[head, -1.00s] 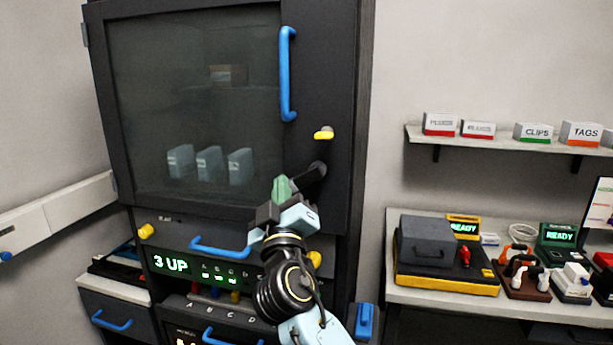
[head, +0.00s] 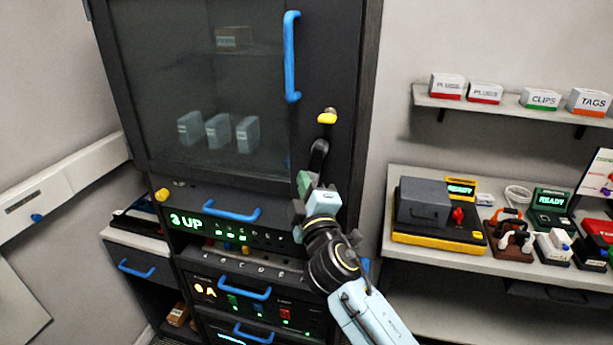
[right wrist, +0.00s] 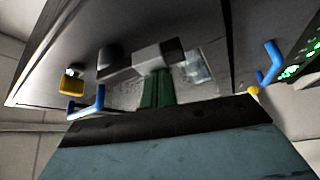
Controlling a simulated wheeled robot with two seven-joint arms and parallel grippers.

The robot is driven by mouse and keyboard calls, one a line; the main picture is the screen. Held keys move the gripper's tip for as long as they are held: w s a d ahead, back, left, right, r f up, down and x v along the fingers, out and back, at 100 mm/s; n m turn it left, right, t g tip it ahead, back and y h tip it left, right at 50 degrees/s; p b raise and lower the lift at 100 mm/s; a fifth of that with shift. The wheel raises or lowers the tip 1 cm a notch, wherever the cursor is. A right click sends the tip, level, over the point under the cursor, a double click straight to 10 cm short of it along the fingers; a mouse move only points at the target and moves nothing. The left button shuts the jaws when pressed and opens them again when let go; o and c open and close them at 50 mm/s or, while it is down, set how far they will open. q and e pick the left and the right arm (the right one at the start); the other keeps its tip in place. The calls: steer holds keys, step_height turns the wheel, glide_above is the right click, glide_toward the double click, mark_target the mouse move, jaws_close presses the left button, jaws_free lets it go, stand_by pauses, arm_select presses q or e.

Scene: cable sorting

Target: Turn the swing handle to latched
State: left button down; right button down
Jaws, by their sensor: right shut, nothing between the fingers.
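The black swing handle (head: 319,155) is on the right side of the dark cabinet door (head: 338,60), below a small yellow knob (head: 327,118). It hangs almost straight down, tilted slightly left at its lower end. My right gripper (head: 304,183) is shut with nothing in it, its green fingertips at the handle's lower end. In the right wrist view the green fingers (right wrist: 157,88) are together, close to a grey bar-shaped part; I cannot tell whether they touch it. My gripper hides the handle's lower end in the head view. My left gripper is not in view.
A long blue door handle (head: 291,57) stands out above. Below are a drawer with a blue handle (head: 231,213) and a yellow knob (head: 162,194). A bench (head: 400,240) with devices and a shelf (head: 480,104) with boxes stand at the right.

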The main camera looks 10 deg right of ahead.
steer(key=shift+s+d, duration=0.1)
steer(key=shift+d, duration=0.3)
stand_by(0.5)
